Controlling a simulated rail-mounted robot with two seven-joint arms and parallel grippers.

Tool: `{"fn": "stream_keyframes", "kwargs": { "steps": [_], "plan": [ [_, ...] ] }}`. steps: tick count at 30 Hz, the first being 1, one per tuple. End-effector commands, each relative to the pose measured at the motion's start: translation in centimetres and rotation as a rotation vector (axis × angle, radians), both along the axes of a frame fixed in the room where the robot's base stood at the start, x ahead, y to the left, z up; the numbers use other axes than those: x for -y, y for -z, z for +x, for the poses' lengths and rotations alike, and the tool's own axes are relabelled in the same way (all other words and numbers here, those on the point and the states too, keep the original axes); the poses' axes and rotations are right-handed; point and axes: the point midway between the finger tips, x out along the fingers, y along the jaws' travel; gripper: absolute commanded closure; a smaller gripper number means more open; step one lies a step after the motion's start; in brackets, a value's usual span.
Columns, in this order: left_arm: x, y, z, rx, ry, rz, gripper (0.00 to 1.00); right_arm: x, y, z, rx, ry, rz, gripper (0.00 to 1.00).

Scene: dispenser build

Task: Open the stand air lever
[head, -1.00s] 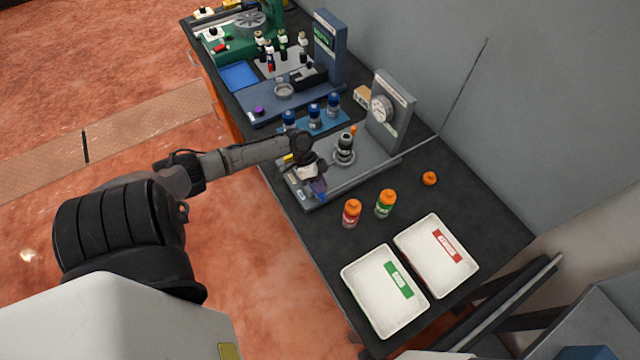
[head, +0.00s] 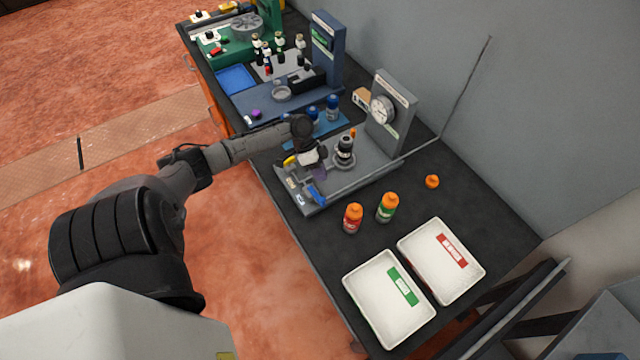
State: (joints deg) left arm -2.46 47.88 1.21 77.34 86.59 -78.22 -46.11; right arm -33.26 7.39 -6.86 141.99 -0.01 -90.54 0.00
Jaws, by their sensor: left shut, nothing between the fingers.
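The grey stand (head: 352,180) is on the dark bench, with a gauge (head: 382,109) on its upright panel (head: 394,98). A black bottle-like part (head: 345,151) stands on its base. A blue handle (head: 317,196), which looks like the air lever, is at the base's front edge; its exact setting is too small to tell. A small yellow part (head: 289,160) sits at the left of the base. My left gripper (head: 314,170) is shut and empty above the base, just behind the blue handle and apart from it in the picture. Its fingertips are partly hidden. My right gripper is not in view.
A red-labelled bottle (head: 353,218) and a green-labelled bottle (head: 386,207) stand in front of the stand, with an orange cap (head: 432,182) to the right. Two white trays (head: 362,303) (head: 462,292) lie at the near end. Blue-capped bottles (head: 332,107) stand behind the arm.

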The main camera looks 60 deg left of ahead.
Motion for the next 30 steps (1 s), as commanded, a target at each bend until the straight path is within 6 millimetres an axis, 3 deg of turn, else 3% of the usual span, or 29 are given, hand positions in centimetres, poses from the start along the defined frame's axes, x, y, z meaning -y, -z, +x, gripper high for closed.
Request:
{"fn": "stream_keyframes", "kwargs": {
  "steps": [1, 9, 18, 22, 30],
  "plan": [
    [-0.8, -1.2, -0.3, 0.001, 0.001, 0.006, 1.00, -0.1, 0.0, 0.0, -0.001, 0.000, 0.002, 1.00],
    [-3.6, -5.1, -1.1, 0.000, 0.002, 0.004, 1.00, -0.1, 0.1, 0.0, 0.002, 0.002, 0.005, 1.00],
    [-5.1, -7.5, -1.7, -0.003, 0.008, 0.001, 1.00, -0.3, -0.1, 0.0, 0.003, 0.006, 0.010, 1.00],
    [-4.6, -7.8, -2.3, -0.002, 0.039, 0.002, 1.00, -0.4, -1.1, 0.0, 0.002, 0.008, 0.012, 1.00],
    [-3.1, -5.6, -1.9, 0.000, 0.042, -0.001, 1.00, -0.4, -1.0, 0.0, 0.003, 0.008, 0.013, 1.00]
  ]
}}
